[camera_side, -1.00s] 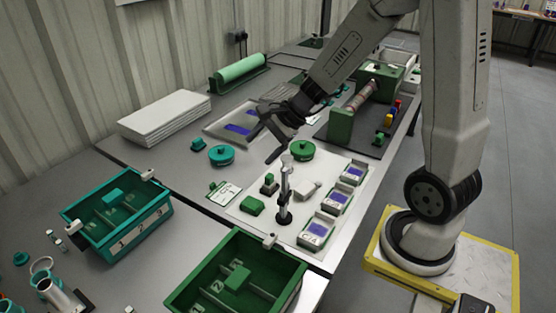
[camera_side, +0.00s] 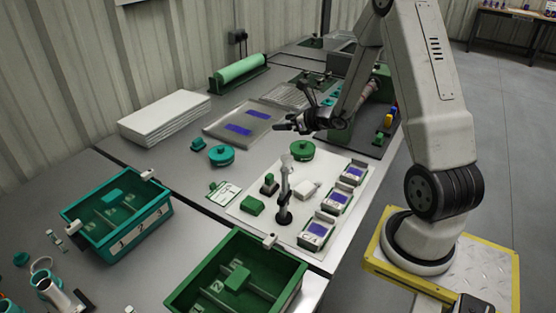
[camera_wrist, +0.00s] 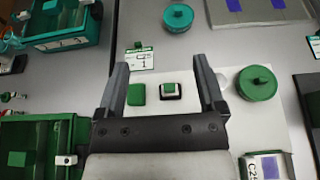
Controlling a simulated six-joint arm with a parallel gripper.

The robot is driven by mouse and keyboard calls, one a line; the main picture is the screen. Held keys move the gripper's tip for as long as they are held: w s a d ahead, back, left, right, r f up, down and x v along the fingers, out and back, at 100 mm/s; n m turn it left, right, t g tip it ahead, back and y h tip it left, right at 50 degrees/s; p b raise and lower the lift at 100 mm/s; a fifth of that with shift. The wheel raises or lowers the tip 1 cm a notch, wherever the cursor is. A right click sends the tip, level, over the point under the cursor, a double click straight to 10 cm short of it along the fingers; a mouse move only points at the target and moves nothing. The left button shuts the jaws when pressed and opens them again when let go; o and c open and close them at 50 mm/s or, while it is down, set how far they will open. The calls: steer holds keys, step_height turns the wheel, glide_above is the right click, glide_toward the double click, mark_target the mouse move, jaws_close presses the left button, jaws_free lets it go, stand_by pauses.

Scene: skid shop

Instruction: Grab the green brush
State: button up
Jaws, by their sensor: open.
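Two small green things lie on the white mat: a plain green block (camera_side: 252,206) and a green-topped piece on a dark base (camera_side: 269,185). I cannot tell for sure which is the brush. In the wrist view the block (camera_wrist: 136,95) and the green-topped piece (camera_wrist: 171,90) both appear between the fingers, the block nearer the left finger. My gripper (camera_side: 289,124) is above the table, beyond and apart from both. Its fingers are spread and empty in the wrist view (camera_wrist: 162,64).
A round green lidded tin (camera_side: 302,150) stands at the mat's far end. A metal post (camera_side: 284,195) stands beside the green pieces. Labelled trays (camera_side: 317,232) line the mat's right side. A green bin (camera_side: 190,290) and a teal bin (camera_side: 120,240) stand nearer the camera.

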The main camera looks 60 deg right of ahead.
glide_toward(272, 179)
steer(key=x, duration=0.4)
steer(key=shift+w+f, duration=0.15)
steer(key=shift+w, duration=0.05)
steer(key=shift+x, duration=1.3)
steer(key=shift+w, duration=0.1)
steer(key=shift+x, duration=2.55)
jaws_close()
steer(key=shift+r, duration=4.95)
